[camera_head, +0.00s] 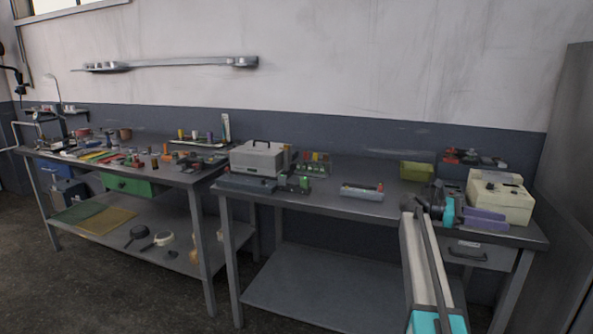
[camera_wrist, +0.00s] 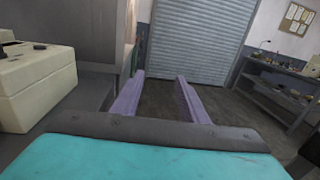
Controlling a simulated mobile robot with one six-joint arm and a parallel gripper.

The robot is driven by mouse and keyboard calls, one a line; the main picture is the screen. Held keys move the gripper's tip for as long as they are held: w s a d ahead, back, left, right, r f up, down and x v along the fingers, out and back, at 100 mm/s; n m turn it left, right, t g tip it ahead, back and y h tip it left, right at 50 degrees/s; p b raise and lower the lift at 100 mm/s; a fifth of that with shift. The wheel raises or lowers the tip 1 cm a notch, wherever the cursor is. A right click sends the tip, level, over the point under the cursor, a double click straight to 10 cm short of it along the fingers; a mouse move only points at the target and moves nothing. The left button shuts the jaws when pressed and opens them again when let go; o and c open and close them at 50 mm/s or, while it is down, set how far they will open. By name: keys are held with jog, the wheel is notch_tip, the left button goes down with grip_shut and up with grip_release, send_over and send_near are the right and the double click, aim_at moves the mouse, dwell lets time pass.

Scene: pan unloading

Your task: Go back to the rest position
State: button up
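My gripper (camera_head: 484,217) is at the right end of the right workbench (camera_head: 330,198), with its purple fingers pointing right in front of a cream box (camera_head: 498,200). In the wrist view, the two fingers of my gripper (camera_wrist: 159,76) stand apart with nothing between them, so it is open and empty. The cream box also shows at the left of the wrist view (camera_wrist: 38,85). My arm reaches up to the bench from the lower right of the head view.
A yellow-green bin (camera_head: 417,171) and a grey case (camera_head: 257,160) stand on the right workbench. Beyond the fingers, open floor leads to a roller shutter (camera_wrist: 197,45).

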jog(key=w+a+f+n+t+p, duration=0.1)
jog(key=w+a+f+n+t, duration=0.2)
jog(key=a+f+n+t, duration=0.55)
jog(key=w+a+f+n+t+p, duration=0.1)
jog(key=w+a+f+n+t, duration=0.3)
jog(key=f+n, duration=0.6)
jog(key=w+a+f+n+t+p, duration=0.1)
jog(key=a+f+n+t, duration=0.6)
jog(key=f, duration=0.5)
jog(key=s+a+f+n+t+y+p, duration=0.1)
jog(key=s+a+f+n+t+y, duration=0.25)
jog(key=a+f+n+y, duration=1.3)
jog(key=s+a+f+n+g, duration=0.4)
jog(key=s+f, duration=0.4)
jog(key=s, duration=0.3)
jog(key=s+a+f+n+g, duration=0.3)
jog(key=s+a+f+g, duration=0.2)
jog(key=s+f, duration=0.45)
jog(key=s+d+r+n+g, duration=0.1)
jog(key=s+n+g, duration=0.4)
jog(key=s, duration=0.8)
jog(key=s+d+r+n+g, duration=0.1)
jog(key=s+n+g, duration=0.4)
jog(key=s, duration=0.8)
jog(key=shift+s+d+r+g+h+p, duration=0.25)
jog(key=shift+s+d+g+h+p, duration=0.05)
jog(key=shift+s+h+p, duration=0.1)
